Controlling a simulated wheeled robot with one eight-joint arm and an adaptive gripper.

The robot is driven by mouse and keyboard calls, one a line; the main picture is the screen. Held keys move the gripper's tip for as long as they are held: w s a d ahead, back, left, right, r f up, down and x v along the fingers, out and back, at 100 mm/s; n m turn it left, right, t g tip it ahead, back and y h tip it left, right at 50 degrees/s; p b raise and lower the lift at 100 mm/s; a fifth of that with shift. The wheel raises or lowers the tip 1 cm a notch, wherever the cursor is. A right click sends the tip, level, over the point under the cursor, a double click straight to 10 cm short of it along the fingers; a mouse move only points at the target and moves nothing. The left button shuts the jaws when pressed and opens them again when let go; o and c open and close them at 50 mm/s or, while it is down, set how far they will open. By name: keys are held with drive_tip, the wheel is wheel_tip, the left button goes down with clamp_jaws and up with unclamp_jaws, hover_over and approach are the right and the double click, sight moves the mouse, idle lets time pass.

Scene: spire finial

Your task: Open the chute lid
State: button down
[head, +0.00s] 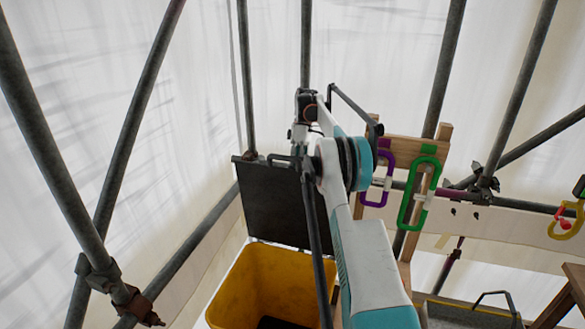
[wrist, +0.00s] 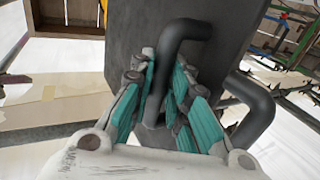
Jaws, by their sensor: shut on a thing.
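The chute lid (head: 275,205) is a dark flat panel standing roughly upright at the back edge of the yellow chute (head: 250,285), whose mouth is uncovered. In the wrist view the lid's dark grey face (wrist: 225,40) fills the upper middle. A bent dark bar handle (wrist: 180,30) sticks out from the lid. My gripper (wrist: 157,85) has its teal-padded fingers on both sides of this handle and is shut on it. In the head view my arm crosses in front of the lid's right side and largely hides the gripper.
Scaffold poles (head: 125,135) stand at left and behind, against white sheeting. To the right, a wooden rack (head: 405,150) holds a purple carabiner (head: 378,180) and a green one (head: 417,195). A grey tray (head: 475,312) lies at lower right.

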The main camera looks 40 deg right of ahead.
drive_tip(key=shift+w+d, duration=0.15)
drive_tip(key=shift+d, duration=0.15)
drive_tip(key=c, duration=1.9)
unclamp_jaws()
drive_tip(key=o, duration=0.4)
drive_tip(key=shift+w+d+f, duration=0.1)
drive_tip(key=shift+w+d, duration=0.1)
drive_tip(key=shift+c, duration=0.2)
drive_tip(key=shift+w+f, duration=0.1)
drive_tip(key=shift+a, duration=0.1)
